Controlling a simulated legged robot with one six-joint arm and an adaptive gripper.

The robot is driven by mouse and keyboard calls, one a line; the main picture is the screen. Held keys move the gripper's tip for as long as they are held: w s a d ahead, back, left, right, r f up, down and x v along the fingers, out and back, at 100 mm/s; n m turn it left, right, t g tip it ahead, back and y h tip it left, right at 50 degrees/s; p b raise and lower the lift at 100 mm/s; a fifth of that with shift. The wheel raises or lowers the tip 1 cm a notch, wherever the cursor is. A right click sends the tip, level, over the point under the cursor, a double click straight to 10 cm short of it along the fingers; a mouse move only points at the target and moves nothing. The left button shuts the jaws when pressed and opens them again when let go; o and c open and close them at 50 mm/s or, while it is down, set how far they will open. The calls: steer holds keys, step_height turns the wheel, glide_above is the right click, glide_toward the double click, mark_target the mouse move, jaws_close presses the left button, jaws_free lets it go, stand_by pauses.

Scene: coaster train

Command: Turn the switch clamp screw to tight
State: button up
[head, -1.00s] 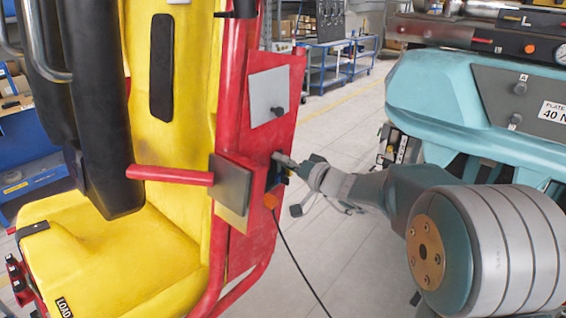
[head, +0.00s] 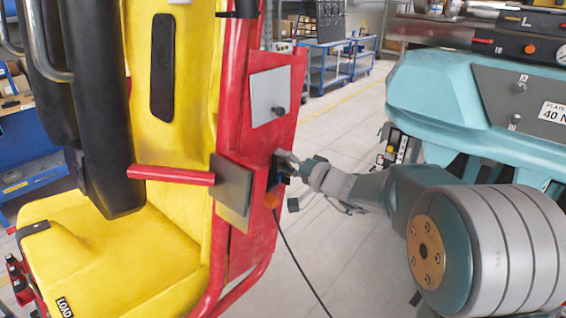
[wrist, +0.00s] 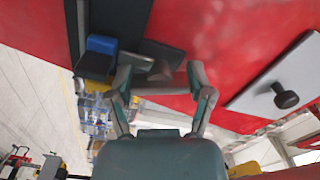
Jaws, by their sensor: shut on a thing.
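The switch clamp screw (wrist: 162,70) shows in the wrist view as a grey wedge-shaped head between my fingers, close to the red panel (wrist: 240,45). My gripper (wrist: 160,76) is shut on this screw, with one finger on each side. In the head view my gripper (head: 284,158) reaches from the right to the red panel's edge, and the screw is hidden there. Beside the screw in the wrist view is the switch, a blue and dark block (wrist: 97,57). The screw's tightness cannot be told.
An orange plug (head: 272,200) with a black cable hangs below my gripper. A grey plate with a black knob (head: 278,111) is above it. A grey pad (head: 232,190) and red bar (head: 170,175) stand left, before the yellow seat (head: 120,255).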

steer(key=shift+w+d, duration=0.15)
steer(key=shift+d, duration=0.05)
steer(key=o, duration=1.1)
steer(key=shift+d, duration=0.2)
steer(key=shift+a, duration=0.2)
steer(key=shift+d, duration=0.1)
steer(key=v, duration=1.2)
steer(key=shift+f, duration=0.15)
